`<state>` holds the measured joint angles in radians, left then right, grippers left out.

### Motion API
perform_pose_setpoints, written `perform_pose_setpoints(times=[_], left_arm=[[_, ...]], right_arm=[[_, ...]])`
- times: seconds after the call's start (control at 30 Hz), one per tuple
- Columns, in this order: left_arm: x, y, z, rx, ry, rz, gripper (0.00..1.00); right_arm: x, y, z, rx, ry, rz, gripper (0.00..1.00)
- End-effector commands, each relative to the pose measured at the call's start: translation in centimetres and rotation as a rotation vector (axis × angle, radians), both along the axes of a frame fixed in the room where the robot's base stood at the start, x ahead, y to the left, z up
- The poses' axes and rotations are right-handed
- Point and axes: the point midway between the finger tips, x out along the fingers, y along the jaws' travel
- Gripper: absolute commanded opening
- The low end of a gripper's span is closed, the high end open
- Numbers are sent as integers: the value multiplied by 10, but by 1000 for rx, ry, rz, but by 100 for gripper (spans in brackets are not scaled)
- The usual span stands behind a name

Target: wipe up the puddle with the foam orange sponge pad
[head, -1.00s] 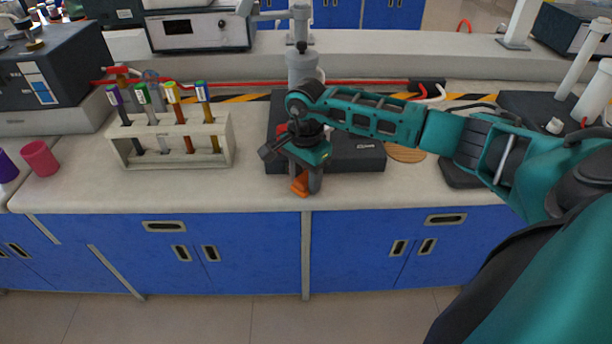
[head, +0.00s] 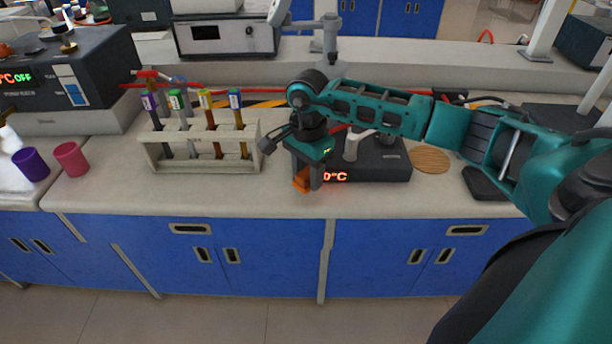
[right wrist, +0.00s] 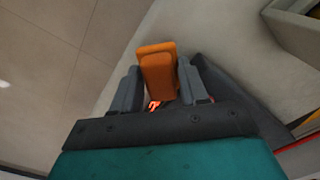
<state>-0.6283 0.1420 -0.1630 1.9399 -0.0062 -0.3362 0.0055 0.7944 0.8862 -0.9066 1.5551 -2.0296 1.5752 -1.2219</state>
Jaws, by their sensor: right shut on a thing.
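The orange sponge pad (head: 301,180) is between the fingers of my right gripper (head: 306,182), low over the front part of the worktop in the head view. In the right wrist view the sponge pad (right wrist: 158,72) sticks out between the two grey fingers of my right gripper (right wrist: 160,88), which is shut on it. I cannot tell whether the pad touches the worktop. No puddle can be made out in either view. My left gripper is not in view.
A test tube rack (head: 205,150) with several capped tubes stands left of my right gripper. A dark hotplate (head: 375,165) with a red display is just behind and right. A pink cup (head: 71,159) and a purple cup (head: 31,164) stand far left. The worktop's front edge (head: 290,213) is close.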

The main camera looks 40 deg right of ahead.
Motion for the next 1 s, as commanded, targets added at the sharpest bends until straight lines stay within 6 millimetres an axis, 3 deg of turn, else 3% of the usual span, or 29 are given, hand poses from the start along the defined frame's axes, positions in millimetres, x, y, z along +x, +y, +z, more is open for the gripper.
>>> perform_pose_setpoints(times=[0.4, 1.0], left_arm=[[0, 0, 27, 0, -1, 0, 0], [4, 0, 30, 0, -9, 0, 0]], right_arm=[[0, -4, 39, -1, -1, -12, 19], [-1, -4, 41, -1, 0, -14, 19]])
